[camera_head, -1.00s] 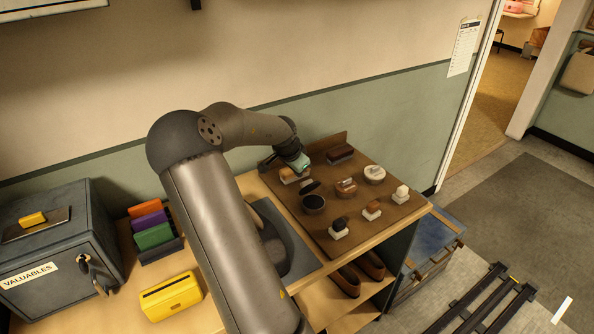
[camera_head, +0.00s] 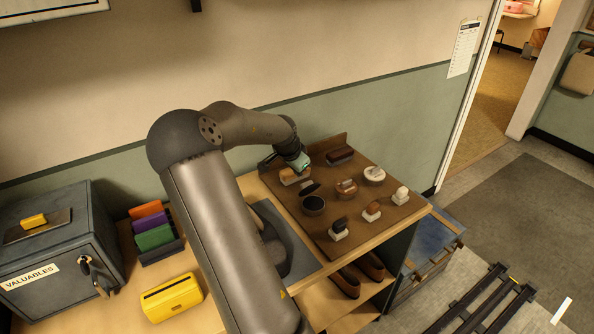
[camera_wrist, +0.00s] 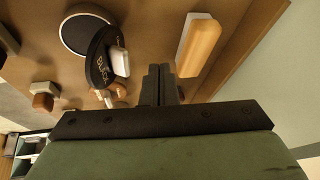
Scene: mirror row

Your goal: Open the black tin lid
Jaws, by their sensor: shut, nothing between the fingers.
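The black tin (camera_head: 313,205) sits on the brown board, its dark round inside showing. Its rim also shows in the wrist view (camera_wrist: 88,34). Its black lid (camera_head: 310,186), with "BLACK" lettering in the wrist view (camera_wrist: 98,62), stands tilted up at the tin's edge, off the opening. A pale block shows beside the lid in the wrist view; I cannot tell whether it is part of it. My gripper (camera_wrist: 162,84) is shut and empty, close beside the lid; I cannot tell if they touch. In the head view its fingertips are hard to make out.
A wooden-backed brush (camera_wrist: 200,42) lies close to my gripper. A brown tin (camera_head: 346,188), a pale tin (camera_head: 374,175), a dark brush (camera_head: 340,155) and small daubers (camera_head: 371,211) share the board. The wall stands close behind.

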